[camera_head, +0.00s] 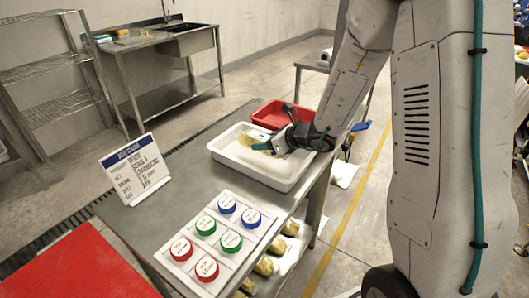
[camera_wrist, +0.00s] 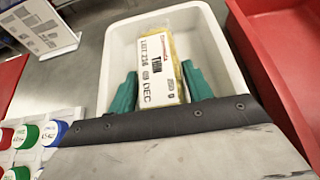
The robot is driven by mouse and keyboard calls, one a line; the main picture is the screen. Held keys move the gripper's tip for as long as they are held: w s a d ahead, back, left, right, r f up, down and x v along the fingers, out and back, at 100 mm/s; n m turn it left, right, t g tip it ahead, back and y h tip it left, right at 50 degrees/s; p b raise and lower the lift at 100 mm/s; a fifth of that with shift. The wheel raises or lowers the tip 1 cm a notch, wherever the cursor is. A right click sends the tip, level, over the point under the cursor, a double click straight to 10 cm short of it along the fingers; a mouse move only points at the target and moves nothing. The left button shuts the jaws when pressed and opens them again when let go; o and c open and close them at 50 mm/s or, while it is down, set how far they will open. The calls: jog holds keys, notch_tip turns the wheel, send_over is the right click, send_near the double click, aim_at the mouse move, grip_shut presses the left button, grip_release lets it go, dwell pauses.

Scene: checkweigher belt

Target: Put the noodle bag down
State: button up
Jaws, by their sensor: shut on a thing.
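My gripper (camera_wrist: 157,92) has green fingers shut on the bag, one on each side. In the head view the gripper (camera_head: 270,146) reaches into the white tray (camera_head: 246,177) from the right. The bag (camera_head: 249,141) shows only in part there, inside the tray's outline. The tray also surrounds the bag in the wrist view (camera_wrist: 113,60). I cannot tell whether the bag touches the tray floor.
A red tray (camera_head: 268,113) stands right behind the white one. A sign (camera_head: 136,170) stands at the left of the steel table (camera_head: 184,158). A board with red, green and blue discs (camera_head: 222,236) lies in front. Several yellow packs lie on the shelf below.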

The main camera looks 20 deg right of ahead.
jog(key=shift+f, duration=1.95)
jog(key=o, duration=1.3)
jog(key=shift+f, duration=0.1)
jog(key=shift+c, duration=0.2)
